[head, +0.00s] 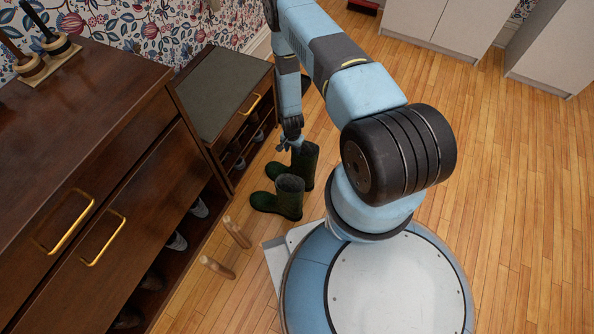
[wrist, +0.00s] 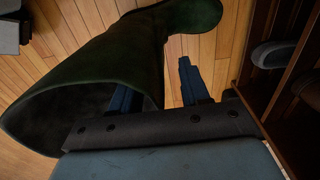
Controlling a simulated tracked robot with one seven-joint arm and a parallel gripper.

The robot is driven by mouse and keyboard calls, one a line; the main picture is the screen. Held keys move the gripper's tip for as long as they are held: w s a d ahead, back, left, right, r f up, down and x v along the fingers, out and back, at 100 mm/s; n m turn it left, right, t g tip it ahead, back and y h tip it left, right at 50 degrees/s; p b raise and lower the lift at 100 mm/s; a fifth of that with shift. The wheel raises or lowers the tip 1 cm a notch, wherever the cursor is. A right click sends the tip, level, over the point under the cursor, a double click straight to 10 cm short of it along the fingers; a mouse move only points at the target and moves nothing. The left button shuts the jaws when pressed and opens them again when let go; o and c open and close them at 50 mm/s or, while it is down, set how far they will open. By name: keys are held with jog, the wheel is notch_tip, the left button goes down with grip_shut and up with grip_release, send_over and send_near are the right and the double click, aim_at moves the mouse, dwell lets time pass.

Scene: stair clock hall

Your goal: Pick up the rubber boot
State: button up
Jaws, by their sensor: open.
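Two dark green rubber boots stand upright on the wood floor in the head view: a nearer boot (head: 281,198) and a farther boot (head: 307,166). My gripper (head: 290,146) is open and points down at the top of the farther boot. In the wrist view a boot (wrist: 110,55) fills the left and middle, its shaft opening towards the camera. One finger of my gripper (wrist: 160,78) reaches into the opening, its tip hidden by the shaft. The other finger is outside, on the right. The shaft wall lies between them; contact cannot be told.
A low shoe cabinet (head: 221,92) stands left of the boots. A larger dark wooden cabinet (head: 85,165) with shoes underneath fills the left side. Two wooden pegs (head: 237,232) rise near my base. Open floor (head: 510,200) lies to the right.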

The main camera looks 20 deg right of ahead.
jog(key=shift+f, duration=0.5)
jog(key=shift+c, duration=0.4)
grip_shut()
dwell(0.7)
